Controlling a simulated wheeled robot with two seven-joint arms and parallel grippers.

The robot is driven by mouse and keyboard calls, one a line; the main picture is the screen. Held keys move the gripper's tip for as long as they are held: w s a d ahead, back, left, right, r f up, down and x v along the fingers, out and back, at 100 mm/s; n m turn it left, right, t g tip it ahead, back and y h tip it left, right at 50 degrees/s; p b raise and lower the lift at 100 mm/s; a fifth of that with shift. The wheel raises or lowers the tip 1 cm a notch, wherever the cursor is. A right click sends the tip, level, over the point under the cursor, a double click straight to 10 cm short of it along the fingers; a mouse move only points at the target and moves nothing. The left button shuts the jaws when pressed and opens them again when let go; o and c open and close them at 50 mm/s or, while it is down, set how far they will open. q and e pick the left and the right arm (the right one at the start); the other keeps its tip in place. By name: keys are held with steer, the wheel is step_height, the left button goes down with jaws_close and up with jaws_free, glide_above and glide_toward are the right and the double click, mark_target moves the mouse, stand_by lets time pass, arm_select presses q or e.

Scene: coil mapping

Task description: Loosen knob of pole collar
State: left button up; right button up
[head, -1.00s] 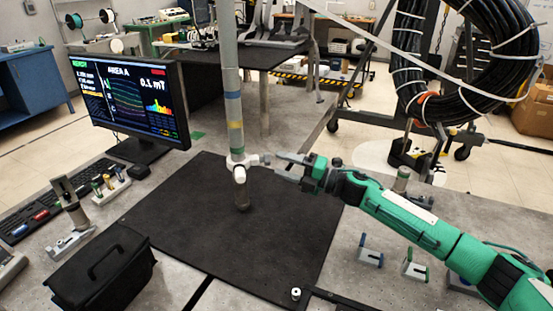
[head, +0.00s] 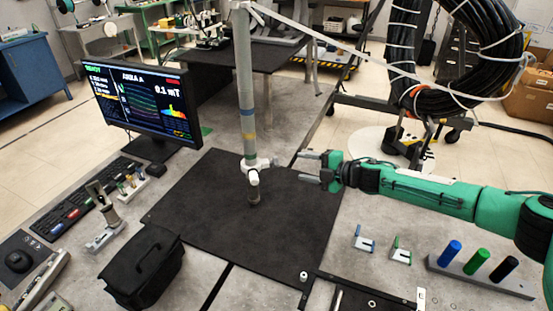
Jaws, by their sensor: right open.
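The grey pole (head: 244,80) stands upright over the black mat, with blue and yellow bands low on it. The white pole collar (head: 257,163) sits near its lower end. A small white knob (head: 274,161) sticks out from the collar's right side; its fine shape is too small to tell. Another white part hangs below the collar, above the dark foot. My right gripper (head: 304,167) is open and empty to the right of the knob, with its fingers pointing left and a gap between them and the knob. My left gripper is not in view.
The black mat (head: 210,215) is mostly bare. A monitor (head: 140,100) stands behind left, and a black case (head: 143,268) lies front left. A rack with blue, green and black pegs (head: 485,277) is at right. A cable coil (head: 400,60) hangs behind my arm.

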mark_target(276, 162)
arm_select(q)
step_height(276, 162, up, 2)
steer(key=shift+p, duration=0.9)
arm_select(e)
steer(key=x, duration=1.2)
steer(key=shift+a, duration=0.25)
steer(key=c, duration=1)
arm_select(q)
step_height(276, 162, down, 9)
steer(key=b, duration=0.9)
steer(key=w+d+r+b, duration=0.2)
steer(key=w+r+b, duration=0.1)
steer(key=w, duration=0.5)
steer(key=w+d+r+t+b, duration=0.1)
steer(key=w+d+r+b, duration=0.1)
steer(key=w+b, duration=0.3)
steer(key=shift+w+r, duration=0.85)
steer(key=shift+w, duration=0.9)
arm_select(e)
steer(key=shift+r+n+t+y, duration=0.15)
steer(key=shift+n+t+y, duration=0.5)
steer(key=shift+n+y, duration=0.55)
steer(key=shift+r+n+t+y, duration=0.2)
steer(key=shift+n+t+y, duration=0.45)
steer(key=shift+n+y, duration=0.5)
